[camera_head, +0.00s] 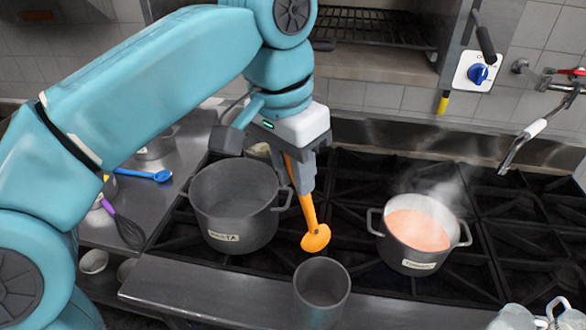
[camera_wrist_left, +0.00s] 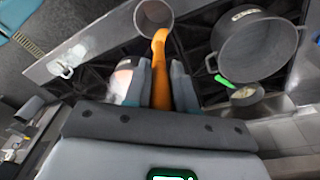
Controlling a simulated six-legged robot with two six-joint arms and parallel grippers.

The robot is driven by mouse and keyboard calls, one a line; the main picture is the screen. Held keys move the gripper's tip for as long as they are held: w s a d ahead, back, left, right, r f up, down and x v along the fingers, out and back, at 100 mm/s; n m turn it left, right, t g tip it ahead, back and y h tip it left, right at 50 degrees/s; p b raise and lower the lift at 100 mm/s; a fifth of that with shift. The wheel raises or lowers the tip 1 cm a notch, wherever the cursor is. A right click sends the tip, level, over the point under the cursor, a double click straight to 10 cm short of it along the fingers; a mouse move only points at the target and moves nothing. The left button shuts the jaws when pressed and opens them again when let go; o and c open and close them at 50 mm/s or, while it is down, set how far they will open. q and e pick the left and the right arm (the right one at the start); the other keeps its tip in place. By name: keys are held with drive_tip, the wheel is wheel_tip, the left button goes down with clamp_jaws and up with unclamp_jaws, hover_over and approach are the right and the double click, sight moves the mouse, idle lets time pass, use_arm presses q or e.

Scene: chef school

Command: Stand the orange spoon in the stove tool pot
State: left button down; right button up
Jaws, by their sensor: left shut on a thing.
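The orange spoon (camera_head: 309,217) hangs from my left gripper (camera_head: 302,180), which is shut on its upper part. Its bowl points down, behind and above the small grey tool pot (camera_head: 322,284) at the front edge of the stove. In the left wrist view the spoon (camera_wrist_left: 160,65) lies between the fingers (camera_wrist_left: 160,85), its far end overlapping the rim of the tool pot (camera_wrist_left: 154,12). The spoon looks outside the pot in the head view. The pot's visible inside looks empty. My right gripper is in neither view.
A large grey pasta pot (camera_head: 235,215) stands left of the spoon. A steaming pot of orange-red soup (camera_head: 418,232) stands to the right. A whisk (camera_head: 125,228) and a blue spoon (camera_head: 150,175) lie on the left counter. Glass jugs (camera_head: 535,318) stand at the front right.

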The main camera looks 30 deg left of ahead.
use_arm(q)
drive_tip(key=shift+s+d+r, duration=0.25)
drive_tip(key=shift+d+r, duration=0.05)
drive_tip(key=shift+d, duration=0.15)
wheel_tip(320, 180, down, 20)
drive_tip(key=b, duration=1.3)
drive_tip(key=shift+w+d+f+h, duration=0.15)
drive_tip(key=shift+d+h, duration=0.05)
drive_tip(key=shift+h, duration=0.1)
